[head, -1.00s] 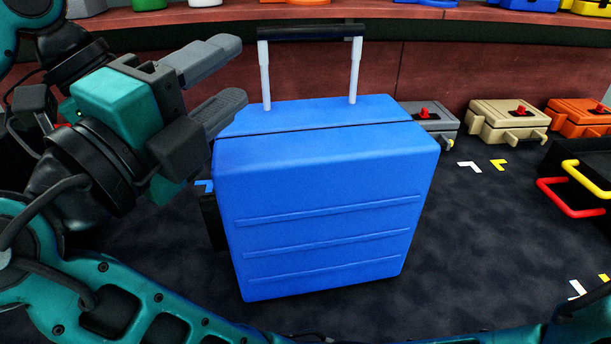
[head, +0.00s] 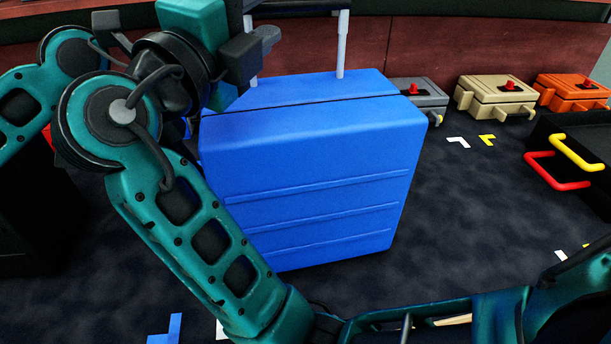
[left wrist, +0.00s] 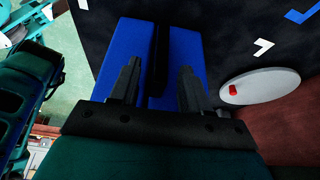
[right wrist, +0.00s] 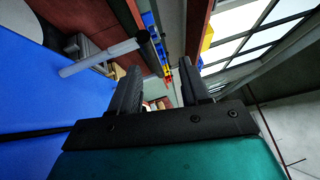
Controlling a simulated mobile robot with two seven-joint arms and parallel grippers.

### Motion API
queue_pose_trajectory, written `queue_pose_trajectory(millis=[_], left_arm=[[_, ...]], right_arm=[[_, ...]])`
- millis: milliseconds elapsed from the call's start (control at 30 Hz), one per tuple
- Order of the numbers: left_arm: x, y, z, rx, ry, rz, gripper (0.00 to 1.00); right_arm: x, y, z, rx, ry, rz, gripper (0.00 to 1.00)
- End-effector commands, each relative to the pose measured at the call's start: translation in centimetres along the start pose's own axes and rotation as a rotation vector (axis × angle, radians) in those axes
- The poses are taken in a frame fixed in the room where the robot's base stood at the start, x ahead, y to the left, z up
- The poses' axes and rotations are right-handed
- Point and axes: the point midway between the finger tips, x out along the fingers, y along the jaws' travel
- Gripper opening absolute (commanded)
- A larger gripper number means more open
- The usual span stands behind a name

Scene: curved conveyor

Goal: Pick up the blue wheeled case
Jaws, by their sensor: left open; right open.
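The blue wheeled case (head: 310,150) stands upright on the dark floor in the head view. Its pull-handle has pale rods (head: 342,45); the top of the handle is cut off. My two arms overlap at the left, and a gripper body covers the near-left rod. In the right wrist view, my open right gripper (right wrist: 160,90) is above the case (right wrist: 40,110), beside a rod and the dark grip (right wrist: 147,42). In the left wrist view, my open left gripper (left wrist: 158,88) faces the blue case (left wrist: 185,50), with a black bar (left wrist: 158,55) between its fingers. Contact cannot be told.
A grey box (head: 420,97), a tan box (head: 495,97) and an orange box (head: 572,92) stand along the red-brown wall (head: 450,45). A black object with a yellow handle (head: 577,152) and a red handle (head: 560,182) is at right.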

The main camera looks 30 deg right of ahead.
Motion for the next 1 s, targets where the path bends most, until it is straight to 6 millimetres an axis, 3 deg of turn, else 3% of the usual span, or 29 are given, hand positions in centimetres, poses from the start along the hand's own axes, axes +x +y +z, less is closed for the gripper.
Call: queue_pose_trajectory(millis=[100,300,667,1000], left_arm=[[1.9,0.1,0.0,0.000,0.000,0.003,0.47],[3.5,0.0,0.0,0.000,0.001,0.000,0.47],[3.8,0.0,0.0,0.000,0.001,0.000,0.47],[3.8,0.0,0.0,0.000,0.001,0.000,0.14]], right_arm=[[1.8,-0.1,-0.1,0.001,0.002,0.000,0.46],[3.5,0.0,0.0,0.001,0.000,0.000,0.46],[3.8,0.0,0.0,0.001,0.000,0.000,0.46],[3.8,-0.1,0.0,0.002,0.000,-0.003,0.14]])
